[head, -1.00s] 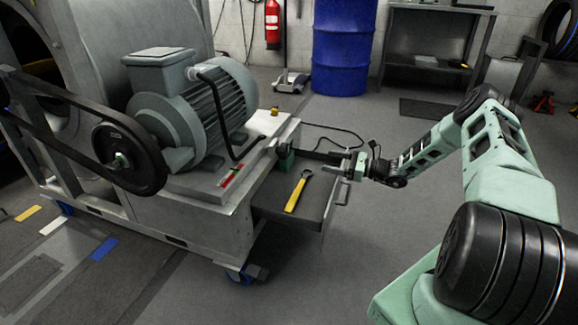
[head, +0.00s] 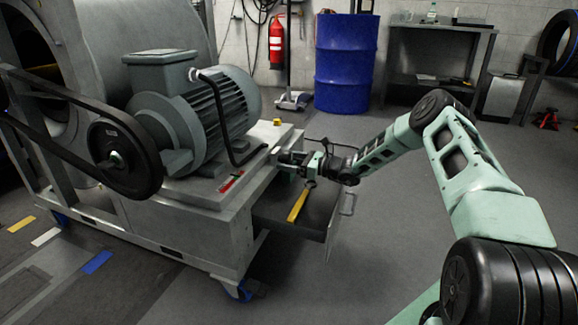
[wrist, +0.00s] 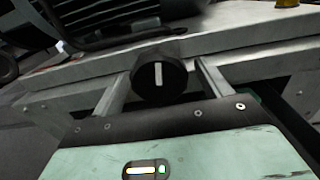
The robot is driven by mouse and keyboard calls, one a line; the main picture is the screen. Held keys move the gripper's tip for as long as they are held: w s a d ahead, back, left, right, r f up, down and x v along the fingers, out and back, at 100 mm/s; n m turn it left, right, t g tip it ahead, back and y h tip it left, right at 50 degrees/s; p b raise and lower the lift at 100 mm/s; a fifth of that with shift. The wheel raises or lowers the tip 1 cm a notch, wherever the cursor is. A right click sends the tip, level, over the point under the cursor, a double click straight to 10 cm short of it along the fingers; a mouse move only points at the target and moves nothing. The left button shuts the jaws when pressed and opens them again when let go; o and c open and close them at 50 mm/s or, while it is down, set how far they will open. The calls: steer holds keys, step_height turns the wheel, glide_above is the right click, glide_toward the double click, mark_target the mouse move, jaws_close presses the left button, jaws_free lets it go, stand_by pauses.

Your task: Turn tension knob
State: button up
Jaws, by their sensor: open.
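The tension knob (wrist: 160,80) is a round black knob with a white line that stands upright, on the side face of the motor's metal base. It shows in the wrist view between the two fingers of my gripper (wrist: 162,84), which is open. A gap shows between the knob and the right finger; the left finger is closer to it. Whether the fingers touch the knob I cannot tell. In the head view my gripper (head: 284,160) is at the right end of the base, and it hides the knob there.
An open drawer (head: 325,222) with a yellow-handled tool (head: 299,203) lies below my gripper. The grey motor (head: 200,115) and a black bent lever (head: 236,153) stand on the base (head: 195,188). A yellow button (head: 277,122) is at its back corner. A blue drum (head: 346,62) stands behind.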

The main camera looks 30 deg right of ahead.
steer(key=shift+w+a, duration=0.15)
steer(key=c, duration=1)
steer(key=shift+r+n+p, duration=0.2)
steer(key=shift+n+p, duration=0.6)
steer(key=shift+p, duration=0.2)
steer(key=shift+f+n+p, duration=0.2)
steer(key=shift+n+p, duration=0.1)
steer(key=shift+n, duration=0.2)
steer(key=o, duration=1)
